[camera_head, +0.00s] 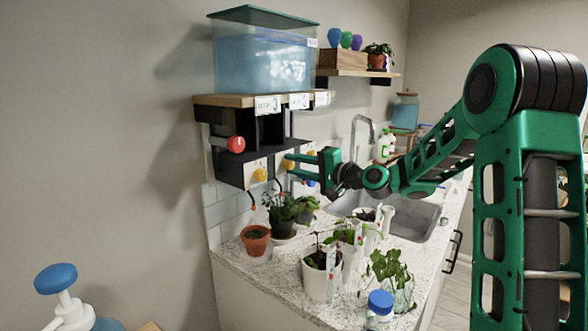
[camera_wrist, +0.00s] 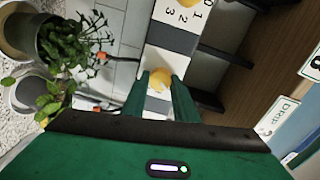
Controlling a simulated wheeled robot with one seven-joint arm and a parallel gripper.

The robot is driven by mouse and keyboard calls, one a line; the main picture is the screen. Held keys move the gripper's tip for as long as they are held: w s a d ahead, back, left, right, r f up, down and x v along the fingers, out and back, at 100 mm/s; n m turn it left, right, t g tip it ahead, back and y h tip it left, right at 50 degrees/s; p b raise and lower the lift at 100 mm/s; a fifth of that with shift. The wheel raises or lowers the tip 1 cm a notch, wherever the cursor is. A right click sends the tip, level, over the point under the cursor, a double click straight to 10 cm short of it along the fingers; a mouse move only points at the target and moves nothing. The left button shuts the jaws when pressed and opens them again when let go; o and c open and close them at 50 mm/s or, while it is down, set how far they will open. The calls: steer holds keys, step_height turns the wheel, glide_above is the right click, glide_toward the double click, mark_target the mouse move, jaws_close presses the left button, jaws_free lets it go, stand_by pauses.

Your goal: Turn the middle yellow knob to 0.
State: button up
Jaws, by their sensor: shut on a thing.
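My gripper (camera_head: 298,166) reaches the front of a dark wall unit in the head view, its green fingers closed around a yellow knob (camera_head: 288,164). The wrist view shows my gripper (camera_wrist: 160,99) with the same yellow knob (camera_wrist: 160,79) between its fingertips. The fingers hide most of that knob's dial, so its setting cannot be read. Another yellow knob (camera_head: 261,174) sits to its left on a pale plate in the head view. In the wrist view, a second yellow knob (camera_wrist: 188,3) is cut by the top edge, beside a plate with printed numbers.
A red knob (camera_head: 236,144) sticks out at the unit's left. A clear water tank (camera_head: 262,62) stands on top. Potted plants, including one in a terracotta pot (camera_head: 256,240), crowd the counter below the gripper. A sink (camera_head: 412,218) lies behind to the right.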

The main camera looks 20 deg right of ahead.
steer(key=n, duration=0.4)
steer(key=shift+s+f, duration=0.1)
steer(key=shift+f, duration=0.15)
steer(key=shift+n, duration=1.4)
steer(key=o, duration=1.1)
steer(key=shift+c, duration=0.2)
steer(key=shift+r, duration=0.1)
steer(key=v, duration=1)
steer(key=shift+s, duration=0.25)
steer(key=shift+d, duration=0.1)
